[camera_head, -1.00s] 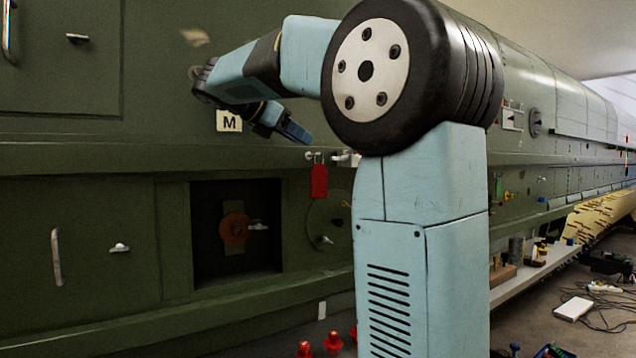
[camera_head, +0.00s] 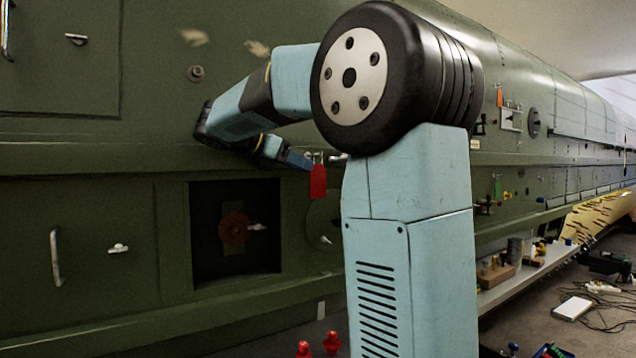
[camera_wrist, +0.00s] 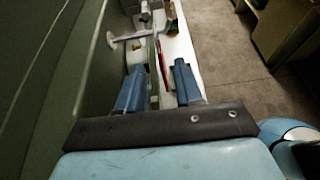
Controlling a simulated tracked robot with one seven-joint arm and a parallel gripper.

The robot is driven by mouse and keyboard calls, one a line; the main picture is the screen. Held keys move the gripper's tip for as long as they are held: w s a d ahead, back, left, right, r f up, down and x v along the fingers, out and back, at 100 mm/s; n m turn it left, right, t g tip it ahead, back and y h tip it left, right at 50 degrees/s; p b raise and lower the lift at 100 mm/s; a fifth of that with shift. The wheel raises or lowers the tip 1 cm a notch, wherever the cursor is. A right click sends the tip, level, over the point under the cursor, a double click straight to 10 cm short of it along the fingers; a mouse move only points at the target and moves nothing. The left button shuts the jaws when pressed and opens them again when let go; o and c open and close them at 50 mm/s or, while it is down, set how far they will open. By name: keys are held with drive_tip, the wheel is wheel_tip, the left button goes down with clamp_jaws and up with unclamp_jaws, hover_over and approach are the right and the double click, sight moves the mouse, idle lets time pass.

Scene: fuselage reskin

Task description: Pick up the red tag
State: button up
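The red tag (camera_head: 318,181) hangs from a small hook on the green fuselage wall, right of the dark square opening. My gripper (camera_head: 299,161) is just left of the tag's upper end in the head view. In the wrist view my gripper (camera_wrist: 158,66) has its two blue fingers apart. The red tag (camera_wrist: 162,66) shows there as a thin edge-on strip between the fingertips or just beyond them; I cannot tell which. A pale T-shaped fitting (camera_wrist: 137,37) is just ahead of the fingers.
The square opening (camera_head: 205,262) holds a red round part (camera_head: 235,228). Red fittings (camera_head: 332,342) stand low in front. A white shelf (camera_head: 520,276) carries several items at right. Grey floor (camera_wrist: 232,50) lies right of my gripper in the wrist view.

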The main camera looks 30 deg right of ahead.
sight(318, 171)
drive_tip(key=x, duration=0.6)
drive_tip(key=shift+d, duration=0.1)
clamp_jaws()
